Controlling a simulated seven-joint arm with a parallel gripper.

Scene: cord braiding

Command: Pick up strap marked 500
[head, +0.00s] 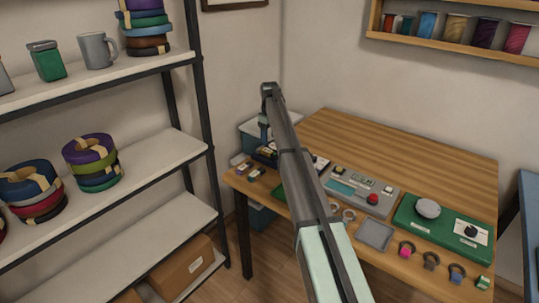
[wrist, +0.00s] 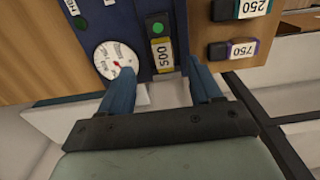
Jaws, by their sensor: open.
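The strap marked 500 (wrist: 163,53) lies on a dark blue device in the wrist view, a dark piece with a yellow and white label. My gripper (wrist: 162,72) is open, its two blue fingers left and right of the strap's near end with space on both sides. Nothing is held. Whether the fingertips are down at the strap's height I cannot tell. In the head view my arm hides most of the gripper and the strap cannot be made out.
The blue device (wrist: 128,18) carries a round white dial (wrist: 113,60), close to the left finger. Straps marked 250 (wrist: 240,9) and 750 (wrist: 233,49) lie to the right on the wooden table (head: 400,150). A grey control box (head: 360,192) and a green board (head: 420,210) stand further right.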

